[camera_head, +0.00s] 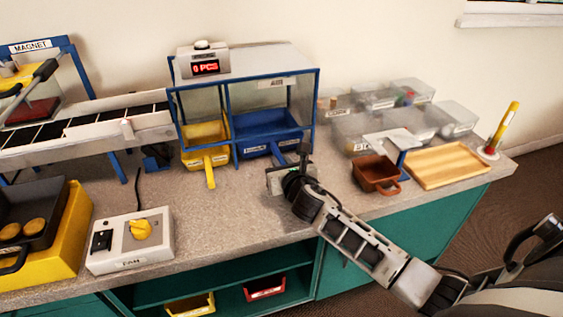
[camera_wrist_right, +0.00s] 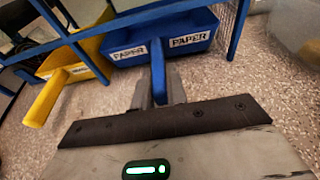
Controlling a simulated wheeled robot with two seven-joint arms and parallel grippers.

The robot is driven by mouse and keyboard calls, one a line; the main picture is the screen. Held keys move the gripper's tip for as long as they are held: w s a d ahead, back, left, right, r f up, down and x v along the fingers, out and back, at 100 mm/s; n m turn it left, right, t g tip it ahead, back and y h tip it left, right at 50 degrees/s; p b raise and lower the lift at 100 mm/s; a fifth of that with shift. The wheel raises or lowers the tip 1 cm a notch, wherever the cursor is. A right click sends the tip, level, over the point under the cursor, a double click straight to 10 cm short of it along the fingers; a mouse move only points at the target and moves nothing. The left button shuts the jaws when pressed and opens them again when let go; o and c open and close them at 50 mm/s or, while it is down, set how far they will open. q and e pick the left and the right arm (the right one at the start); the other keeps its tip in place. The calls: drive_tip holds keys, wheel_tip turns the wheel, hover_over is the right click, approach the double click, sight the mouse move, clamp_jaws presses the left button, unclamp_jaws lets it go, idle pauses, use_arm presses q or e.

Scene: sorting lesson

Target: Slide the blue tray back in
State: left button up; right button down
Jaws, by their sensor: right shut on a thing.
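The blue tray (camera_head: 268,124) sits in the right bay of the blue-framed sorting stand (camera_head: 236,150), with its front and handle towards me. In the right wrist view the blue tray (camera_wrist_right: 184,24) carries a PAPER label, and its blue handle (camera_wrist_right: 158,68) runs between my fingers. My right gripper (camera_head: 289,163) is shut on that handle, low over the counter; it also shows in the right wrist view (camera_wrist_right: 158,92). The depth of the tray inside the bay is hard to judge. My left gripper is not in view.
A yellow tray (camera_head: 204,135) with a protruding handle sits in the left bay. A brown bin (camera_head: 375,172) and a wooden board (camera_head: 447,164) stand to the right. A white control box (camera_head: 130,243) with a yellow knob stands front left. The counter before the stand is clear.

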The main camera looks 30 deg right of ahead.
drive_tip(key=shift+f, duration=0.25)
drive_tip(key=c, duration=1.3)
unclamp_jaws()
drive_tip(key=shift+s, duration=0.1)
